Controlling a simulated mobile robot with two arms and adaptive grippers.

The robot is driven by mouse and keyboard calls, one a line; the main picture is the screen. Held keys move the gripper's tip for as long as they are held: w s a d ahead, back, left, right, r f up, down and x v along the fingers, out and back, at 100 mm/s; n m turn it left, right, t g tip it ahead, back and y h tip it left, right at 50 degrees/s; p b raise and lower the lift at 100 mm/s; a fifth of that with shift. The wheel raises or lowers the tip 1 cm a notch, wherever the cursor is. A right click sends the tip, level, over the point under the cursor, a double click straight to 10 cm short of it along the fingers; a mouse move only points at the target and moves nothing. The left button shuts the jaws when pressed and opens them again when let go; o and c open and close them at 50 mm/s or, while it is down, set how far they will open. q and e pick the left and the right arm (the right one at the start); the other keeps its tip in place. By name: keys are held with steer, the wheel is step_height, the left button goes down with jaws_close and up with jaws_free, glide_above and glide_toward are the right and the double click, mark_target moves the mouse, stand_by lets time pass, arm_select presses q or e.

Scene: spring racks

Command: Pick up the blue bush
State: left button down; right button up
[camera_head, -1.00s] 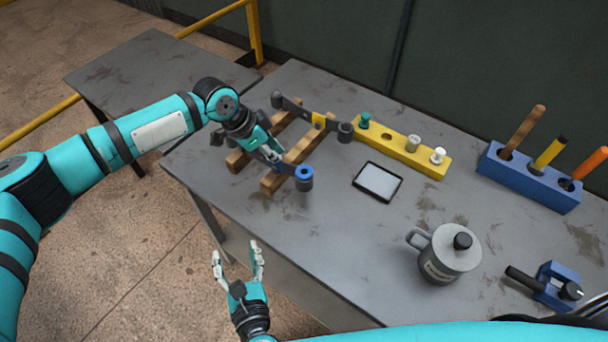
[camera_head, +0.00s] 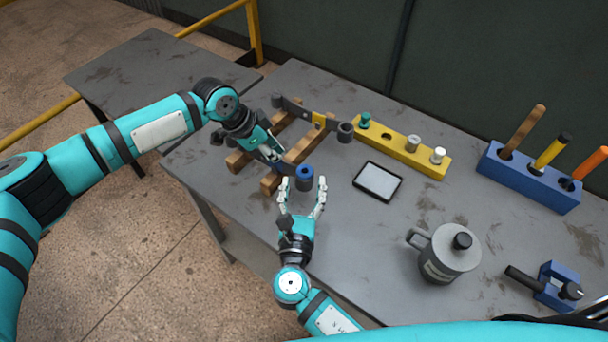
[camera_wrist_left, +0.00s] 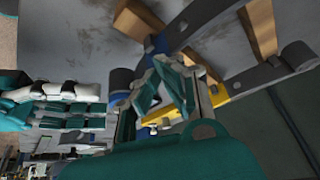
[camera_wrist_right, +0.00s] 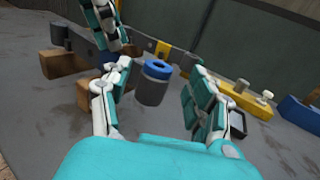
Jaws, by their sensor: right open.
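The blue bush (camera_head: 305,171) shows as a blue ring on top of the dark round eye at the near end of a leaf spring. In the right wrist view the bush (camera_wrist_right: 158,68) stands upright ahead of my right gripper. My right gripper (camera_head: 303,187) is open, with its fingertips on either side of the eye and a gap visible. My left gripper (camera_head: 272,153) is closed around the middle of that leaf spring, by its blue band (camera_wrist_left: 157,43). Its fingers hide part of the spring.
The spring lies over wooden blocks (camera_head: 268,184), beside a second spring with a yellow band (camera_head: 319,121). A yellow rack (camera_head: 400,150), tablet (camera_head: 378,181), grey mug (camera_head: 447,259), blue tool holder (camera_head: 528,178) and blue device (camera_head: 558,283) stand to the right.

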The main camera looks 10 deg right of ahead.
steer(key=x, duration=0.5)
steer(key=shift+w+a+f, duration=0.1)
steer(key=shift+f, duration=0.1)
steer(key=shift+c, duration=0.2)
arm_select(q)
steer(key=shift+s, duration=0.1)
arm_select(e)
jaws_close()
arm_select(q)
steer(key=shift+d, duration=0.1)
arm_select(e)
steer(key=shift+a+r, duration=0.1)
steer(key=shift+r, duration=0.05)
step_height(320, 180, up, 10)
glide_above(303, 177)
steer(key=w, duration=0.2)
steer(key=shift+s+d, duration=0.1)
steer(key=shift+d, duration=0.2)
